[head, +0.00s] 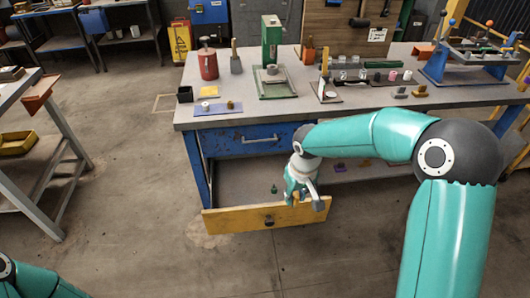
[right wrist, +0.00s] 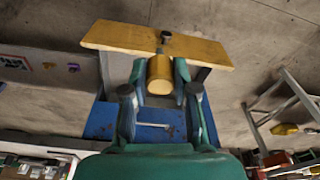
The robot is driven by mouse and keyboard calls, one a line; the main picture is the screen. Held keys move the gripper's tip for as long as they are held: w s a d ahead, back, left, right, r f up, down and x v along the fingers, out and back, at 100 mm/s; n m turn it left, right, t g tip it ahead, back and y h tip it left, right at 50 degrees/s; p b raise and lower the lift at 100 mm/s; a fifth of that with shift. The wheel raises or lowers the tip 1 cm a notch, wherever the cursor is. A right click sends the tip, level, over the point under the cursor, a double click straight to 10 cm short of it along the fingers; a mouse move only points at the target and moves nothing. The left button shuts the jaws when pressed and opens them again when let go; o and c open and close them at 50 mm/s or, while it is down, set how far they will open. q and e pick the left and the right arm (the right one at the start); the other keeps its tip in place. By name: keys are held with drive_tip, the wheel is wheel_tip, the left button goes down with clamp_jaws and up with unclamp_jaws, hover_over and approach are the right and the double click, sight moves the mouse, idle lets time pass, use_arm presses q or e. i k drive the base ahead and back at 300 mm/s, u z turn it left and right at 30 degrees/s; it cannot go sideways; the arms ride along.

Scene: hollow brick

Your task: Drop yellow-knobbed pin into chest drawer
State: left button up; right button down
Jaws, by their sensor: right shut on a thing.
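The pulled-out chest drawer shows below the bench in the head view, with a yellow front (head: 235,219) and a dark knob. Its grey inside (head: 235,183) is open upward. My right gripper (head: 300,195) is over the drawer's right part, just behind the front. I cannot tell the pin's height above the drawer floor. My left gripper is out of view.
A small dark green object (head: 274,189) shows in the drawer area. A closed blue drawer (head: 250,140) is above it. The bench top (head: 340,112) holds a red canister (head: 207,66), a green press (head: 271,45) and several small parts. A side table (head: 40,150) stands left.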

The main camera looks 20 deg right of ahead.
sight(266, 201)
drive_tip(key=u, duration=0.1)
drive_tip(key=k, duration=0.35)
drive_tip(key=z, duration=0.4)
drive_tip(key=i, duration=1.35)
drive_tip(key=u, duration=0.35)
